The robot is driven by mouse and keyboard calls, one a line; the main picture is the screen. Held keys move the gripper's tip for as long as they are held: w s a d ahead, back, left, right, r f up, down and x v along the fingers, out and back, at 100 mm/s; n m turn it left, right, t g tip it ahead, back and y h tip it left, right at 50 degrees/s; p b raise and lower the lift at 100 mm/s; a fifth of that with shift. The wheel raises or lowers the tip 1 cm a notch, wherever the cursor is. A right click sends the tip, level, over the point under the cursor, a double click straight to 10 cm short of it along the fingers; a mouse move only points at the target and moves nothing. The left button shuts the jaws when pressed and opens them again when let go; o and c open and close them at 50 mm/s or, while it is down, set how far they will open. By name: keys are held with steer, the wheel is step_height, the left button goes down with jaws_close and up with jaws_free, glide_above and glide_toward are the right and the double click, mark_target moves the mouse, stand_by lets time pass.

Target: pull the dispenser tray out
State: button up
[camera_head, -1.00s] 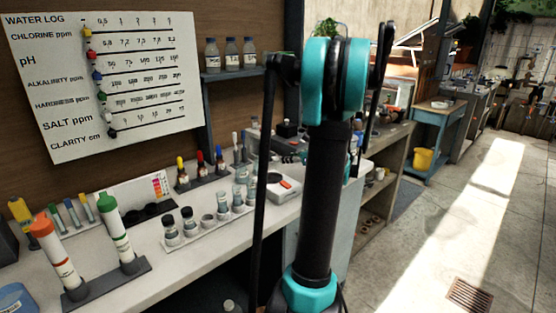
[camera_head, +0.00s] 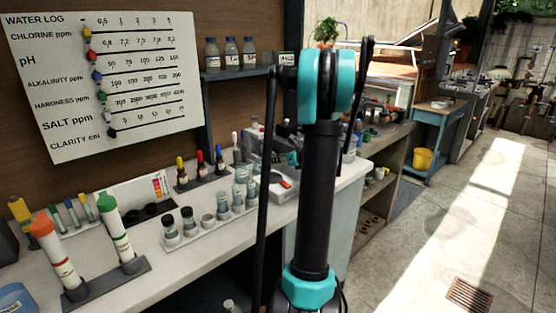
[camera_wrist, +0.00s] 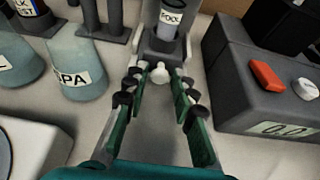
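The dispenser (camera_wrist: 163,45) is grey and shows at the top middle of the wrist view, with a small labelled container in it. A white round knob (camera_wrist: 160,73) sticks out from its front toward me. My gripper (camera_wrist: 157,88) is open, its two green-padded fingers on either side of the knob, with gaps visible between them and the knob. In the head view my arm blocks much of that area, and I cannot make out the dispenser or its tray clearly there.
In the wrist view a grey meter (camera_wrist: 255,85) with an orange button stands close on the right. A labelled bottle (camera_wrist: 78,68) stands on the left, and a white block (camera_wrist: 35,145) lies lower left. In the head view a vial rack (camera_head: 210,230) stands on the counter.

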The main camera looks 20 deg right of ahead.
jaws_close()
steer(key=s+d, duration=0.1)
steer(key=s, duration=0.1)
steer(key=s+d, duration=0.1)
steer(key=s, duration=0.2)
steer(key=s+d, duration=0.1)
steer(key=s, duration=0.2)
steer(key=shift+w, duration=0.1)
steer(key=shift+o, duration=2.2)
jaws_free()
